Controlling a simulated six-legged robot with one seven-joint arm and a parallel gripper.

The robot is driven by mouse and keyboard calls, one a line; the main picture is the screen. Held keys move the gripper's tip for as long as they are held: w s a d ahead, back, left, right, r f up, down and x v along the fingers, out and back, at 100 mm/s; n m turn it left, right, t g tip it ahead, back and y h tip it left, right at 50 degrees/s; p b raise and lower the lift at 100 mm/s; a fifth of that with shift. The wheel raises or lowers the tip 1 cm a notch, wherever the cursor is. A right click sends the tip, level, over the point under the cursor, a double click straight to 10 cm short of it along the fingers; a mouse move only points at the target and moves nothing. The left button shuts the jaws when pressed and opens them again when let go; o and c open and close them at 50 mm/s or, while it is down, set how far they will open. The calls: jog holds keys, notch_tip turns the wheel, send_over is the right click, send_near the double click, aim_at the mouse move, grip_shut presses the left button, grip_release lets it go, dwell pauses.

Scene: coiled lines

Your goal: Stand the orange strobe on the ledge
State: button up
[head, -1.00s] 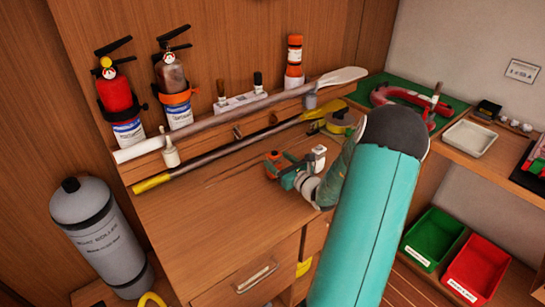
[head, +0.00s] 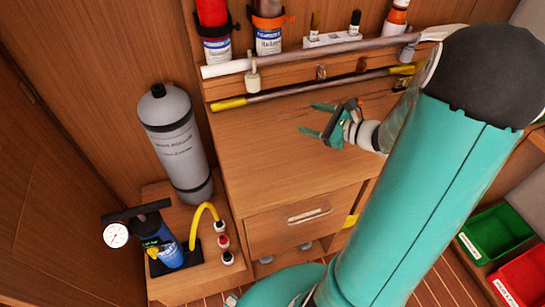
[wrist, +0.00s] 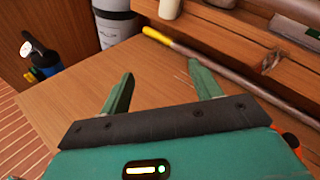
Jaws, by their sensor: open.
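My gripper (head: 311,118) is over the desk, in front of the ledge, fingers pointing left. In the wrist view its two green fingers (wrist: 160,70) are spread with nothing between them. A small orange patch (wrist: 290,140) shows at the right edge of the gripper body; I cannot tell what it belongs to.
A long rod (head: 300,95) with yellow ends and a pale pole (head: 320,53) run along the ledge. Bottles (head: 268,35) hang on the back wall. A grey cylinder (head: 178,140) and a blue pump (head: 165,245) stand left of the desk. The desk top (head: 270,155) is mostly clear.

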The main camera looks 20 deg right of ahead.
jog(key=s+a+r+n+g, duration=0.2)
jog(key=s+a+n+g, duration=0.25)
jog(key=a+n, duration=0.4)
jog(key=s+a+r+n+g, duration=0.25)
jog(key=a+n+g, duration=0.3)
jog(key=a, duration=0.55)
jog(key=s+a+r+n+t+h, duration=0.1)
jog(key=s+a+r+n+h, duration=0.1)
jog(key=s+r+n+h, duration=0.4)
jog(key=s+n, duration=0.3)
jog(key=n, duration=0.2)
jog(key=shift+h, duration=0.3)
jog(key=shift+o, duration=0.5)
jog(key=shift+s+d+r+n+t, duration=0.15)
jog(key=shift+d+r+n+t, duration=0.1)
jog(key=shift+n+t, duration=0.25)
